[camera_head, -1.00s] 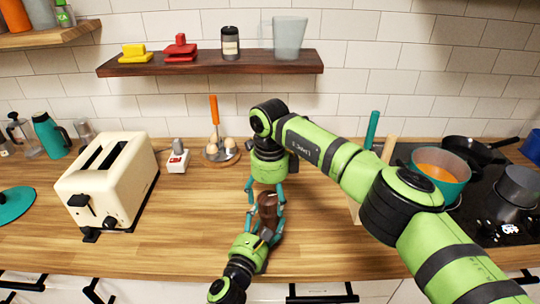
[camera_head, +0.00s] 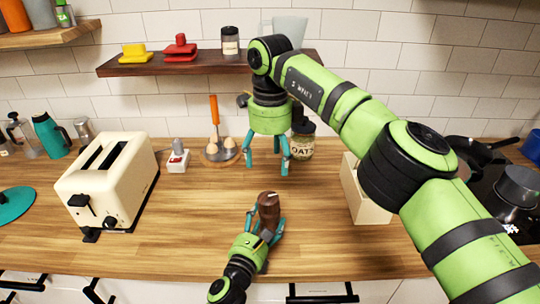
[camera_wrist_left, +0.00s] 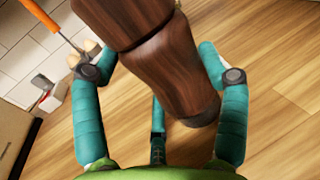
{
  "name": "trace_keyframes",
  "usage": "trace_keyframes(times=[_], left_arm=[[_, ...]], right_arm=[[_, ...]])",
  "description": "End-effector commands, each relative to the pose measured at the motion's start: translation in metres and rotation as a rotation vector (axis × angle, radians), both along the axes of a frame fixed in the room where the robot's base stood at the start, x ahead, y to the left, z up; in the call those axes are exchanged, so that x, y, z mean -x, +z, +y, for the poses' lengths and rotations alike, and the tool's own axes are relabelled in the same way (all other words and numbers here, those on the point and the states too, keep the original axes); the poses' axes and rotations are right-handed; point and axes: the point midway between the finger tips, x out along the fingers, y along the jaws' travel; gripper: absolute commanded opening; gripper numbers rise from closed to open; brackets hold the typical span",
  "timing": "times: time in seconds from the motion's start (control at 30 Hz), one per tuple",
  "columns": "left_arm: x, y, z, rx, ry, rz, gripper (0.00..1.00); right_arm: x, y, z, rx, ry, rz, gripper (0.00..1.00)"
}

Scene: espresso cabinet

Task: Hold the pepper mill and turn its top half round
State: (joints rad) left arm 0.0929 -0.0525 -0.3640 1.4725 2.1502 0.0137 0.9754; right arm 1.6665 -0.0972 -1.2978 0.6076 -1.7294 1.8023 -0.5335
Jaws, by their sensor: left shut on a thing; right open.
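The pepper mill (camera_head: 268,214) is dark brown wood and stands about upright over the worktop near its front edge. A pale mark shows on its top. My left gripper (camera_head: 264,232) is shut on its lower part. In the left wrist view, the mill (camera_wrist_left: 178,75) fills the middle between the teal fingers, and a seam divides its two halves. My right gripper (camera_head: 267,158) is open and empty, above and behind the mill, fingers pointing down, clear of its top.
A cream toaster (camera_head: 112,180) stands left. A pale block (camera_head: 362,192) stands right. The worktop around the mill is clear.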

Motion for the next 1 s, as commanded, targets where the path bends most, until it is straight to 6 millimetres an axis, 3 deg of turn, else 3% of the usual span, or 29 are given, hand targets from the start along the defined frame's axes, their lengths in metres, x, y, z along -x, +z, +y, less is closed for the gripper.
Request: trace_keyframes(times=[0.17, 0.2, 0.23, 0.67, 0.83, 1.0], left_arm=[[-0.001, 0.003, -0.001, 0.003, -0.002, -0.005, 0.16], [-0.001, 0.003, -0.001, 0.003, -0.002, -0.005, 0.86], [-0.001, 0.003, -0.001, 0.003, -0.002, -0.005, 0.98], [0.002, 0.0, 0.001, 0.0, 0.0, 0.0, 1.0], [0.021, -0.001, 0.008, -0.003, -0.001, -0.001, 1.0], [0.057, -0.001, 0.021, -0.001, -0.001, 0.001, 1.0]], right_arm=[[0.0, 0.0, 0.0, 0.0, 0.0, 0.0, 0.75], [0.0, 0.0, 0.0, 0.0, 0.0, 0.0, 0.75], [0.0, 0.0, 0.0, 0.0, 0.0, 0.0, 0.75], [0.0, 0.0, 0.0, 0.0, 0.0, 0.0, 0.75], [0.0, 0.0, 0.0, 0.0, 0.0, 0.0, 0.75], [0.0, 0.0, 0.0, 0.0, 0.0, 0.0, 0.75]])
